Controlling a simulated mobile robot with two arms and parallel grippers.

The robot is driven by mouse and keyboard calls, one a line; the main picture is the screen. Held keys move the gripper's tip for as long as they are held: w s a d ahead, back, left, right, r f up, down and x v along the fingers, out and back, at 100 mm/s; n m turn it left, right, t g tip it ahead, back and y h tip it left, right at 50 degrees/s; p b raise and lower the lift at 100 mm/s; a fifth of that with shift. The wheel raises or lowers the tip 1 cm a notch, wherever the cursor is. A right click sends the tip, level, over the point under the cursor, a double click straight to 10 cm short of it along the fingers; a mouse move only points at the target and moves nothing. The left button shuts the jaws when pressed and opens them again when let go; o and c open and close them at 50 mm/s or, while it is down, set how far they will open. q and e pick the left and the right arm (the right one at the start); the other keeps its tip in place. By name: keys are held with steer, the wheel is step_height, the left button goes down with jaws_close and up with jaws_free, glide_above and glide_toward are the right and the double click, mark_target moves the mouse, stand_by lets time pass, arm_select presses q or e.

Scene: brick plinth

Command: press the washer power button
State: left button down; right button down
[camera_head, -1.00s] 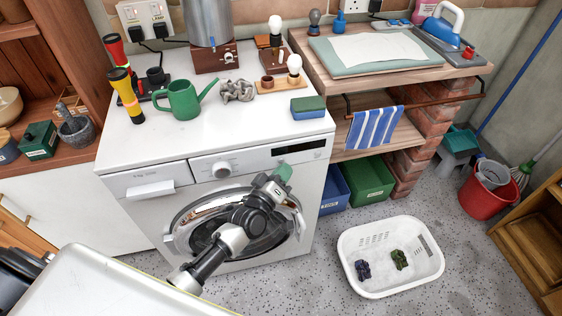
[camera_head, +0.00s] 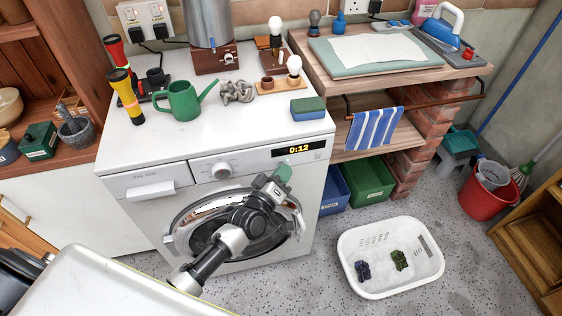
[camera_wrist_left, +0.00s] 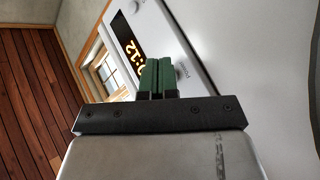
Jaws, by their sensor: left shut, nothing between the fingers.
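The white washer (camera_head: 130,210) stands in the middle of the head view, with a round door, a knob and a display (camera_head: 298,149) at the right of its front panel. The display is lit and reads 0:12. It also shows in the left wrist view (camera_wrist_left: 127,48), lit orange. My left gripper (camera_head: 284,172) is in front of the panel just below the display. Its green fingers (camera_wrist_left: 157,78) are shut together with nothing between them. The fingertips are at or very near the panel; contact cannot be told. The power button is not clearly visible. My right gripper is not in view.
On the washer top are a green watering can (camera_head: 183,100), a grey crumpled cloth (camera_head: 237,92) and a green-and-blue sponge (camera_head: 308,108). A white laundry basket (camera_head: 352,238) stands on the floor to the right. The floor around the basket is clear.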

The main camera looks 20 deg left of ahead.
arm_select(q)
steer(key=shift+s+d, duration=0.25)
steer(key=shift+s, duration=0.1)
steer(key=shift+s+d+p, duration=0.45)
steer(key=shift+s+d, duration=0.1)
steer(key=shift+s, duration=0.3)
steer(key=shift+s+d+p, duration=0.45)
steer(key=shift+s+d, duration=0.1)
steer(key=shift+s, duration=0.25)
steer(key=shift+s+d+p, duration=0.45)
steer(key=shift+s+d, duration=0.1)
steer(key=shift+s, duration=0.3)
